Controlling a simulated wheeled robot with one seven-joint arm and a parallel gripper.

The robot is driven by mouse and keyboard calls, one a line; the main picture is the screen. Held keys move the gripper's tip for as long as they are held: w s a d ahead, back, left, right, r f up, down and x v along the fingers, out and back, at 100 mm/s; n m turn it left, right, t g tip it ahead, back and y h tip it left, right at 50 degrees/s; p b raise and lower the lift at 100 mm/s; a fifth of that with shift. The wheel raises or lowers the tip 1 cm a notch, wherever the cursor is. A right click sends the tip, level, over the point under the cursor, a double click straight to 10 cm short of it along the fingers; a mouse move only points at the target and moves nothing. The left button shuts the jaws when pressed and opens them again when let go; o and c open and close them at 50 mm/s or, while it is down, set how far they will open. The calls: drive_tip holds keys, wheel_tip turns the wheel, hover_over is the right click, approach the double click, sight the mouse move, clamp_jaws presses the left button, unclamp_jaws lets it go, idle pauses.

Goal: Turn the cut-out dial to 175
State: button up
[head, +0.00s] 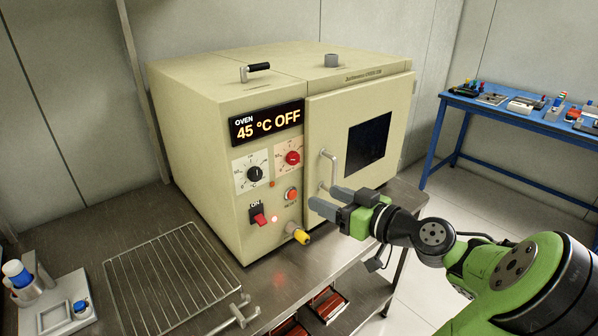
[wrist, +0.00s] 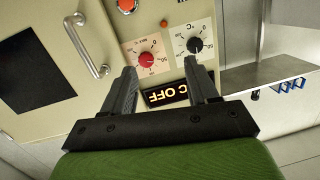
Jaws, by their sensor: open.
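No cut-out label is legible, and the pointer readings are too small to tell. My gripper (head: 329,201) is open and empty, in front of the oven door, right of and below the red dial. In the wrist view, turned upside down, the red dial (wrist: 147,59) shows between the fingers and the black dial (wrist: 194,44) near the right fingertip. Neither finger appears to touch a dial.
The oven display (head: 267,124) reads 45 °C OFF. The door handle (head: 328,171) stands out close to my gripper. A red switch (head: 259,217), an orange-red button (head: 291,194) and a yellow-tipped fitting (head: 300,236) sit below the dials. A wire rack (head: 165,275) lies on the bench.

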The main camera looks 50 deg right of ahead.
sight(295, 159)
drive_tip(key=s+d+r+t+h, duration=0.2)
drive_tip(key=s, duration=0.1)
drive_tip(key=shift+m, duration=0.3)
drive_tip(key=w+b, duration=0.1)
drive_tip(key=w, duration=0.4)
drive_tip(key=w+d, duration=0.1)
drive_tip(key=w, duration=0.4)
drive_tip(key=w+d+b, duration=0.1)
drive_tip(key=w, duration=0.4)
drive_tip(key=shift+w+b, duration=0.2)
drive_tip(key=shift+b, duration=0.15)
drive_tip(key=shift+c, duration=0.2)
drive_tip(key=c, duration=1)
